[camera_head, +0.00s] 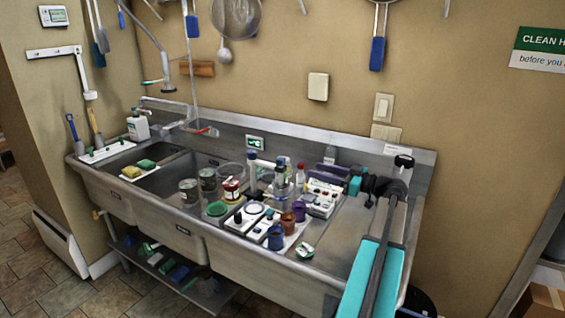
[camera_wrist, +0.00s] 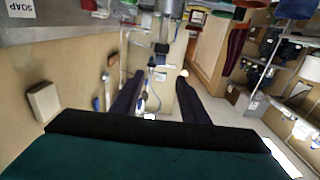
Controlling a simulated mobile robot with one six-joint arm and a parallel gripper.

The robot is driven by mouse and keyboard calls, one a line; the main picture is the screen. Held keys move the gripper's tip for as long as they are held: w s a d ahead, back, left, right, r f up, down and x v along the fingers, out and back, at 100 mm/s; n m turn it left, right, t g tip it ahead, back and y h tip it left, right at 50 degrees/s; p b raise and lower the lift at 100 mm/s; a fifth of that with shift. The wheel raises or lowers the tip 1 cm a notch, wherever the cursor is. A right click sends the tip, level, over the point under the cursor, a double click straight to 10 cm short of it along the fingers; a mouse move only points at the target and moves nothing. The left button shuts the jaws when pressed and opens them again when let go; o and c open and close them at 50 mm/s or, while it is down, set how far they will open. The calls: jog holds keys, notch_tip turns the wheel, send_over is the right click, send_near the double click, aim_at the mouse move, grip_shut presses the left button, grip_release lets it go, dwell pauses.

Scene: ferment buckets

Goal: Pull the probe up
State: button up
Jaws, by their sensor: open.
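Slim upright pieces with dark caps stand among the gear on the sink's drainboard in the head view. One with a pale top and dark collar (camera_head: 252,172) and a dark-topped one (camera_head: 280,174) both look like a probe; I cannot tell which is the probe. My gripper (camera_head: 380,186) is at the right end of the sink, to the right of this gear and apart from it. In the wrist view my gripper (camera_wrist: 160,78) shows two dark fingers spread apart with no thing held. Small grey and black fittings show beyond the gap, too blurred to name.
A white instrument with coloured buttons (camera_head: 322,196) stands between the gear and my gripper. Blue and brown cups (camera_head: 276,238), a green lid (camera_head: 217,208) and jars (camera_head: 207,180) crowd the drainboard. A faucet (camera_head: 185,124) is behind the left basin.

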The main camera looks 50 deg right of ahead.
aim_at(284, 162)
jog(key=shift+w, duration=0.2)
jog(key=p+x, duration=0.4)
jog(key=x, duration=0.9)
jog(key=shift+w+r+p, duration=0.1)
jog(key=shift+w+p, duration=0.1)
jog(key=shift+p, duration=0.15)
grip_shut()
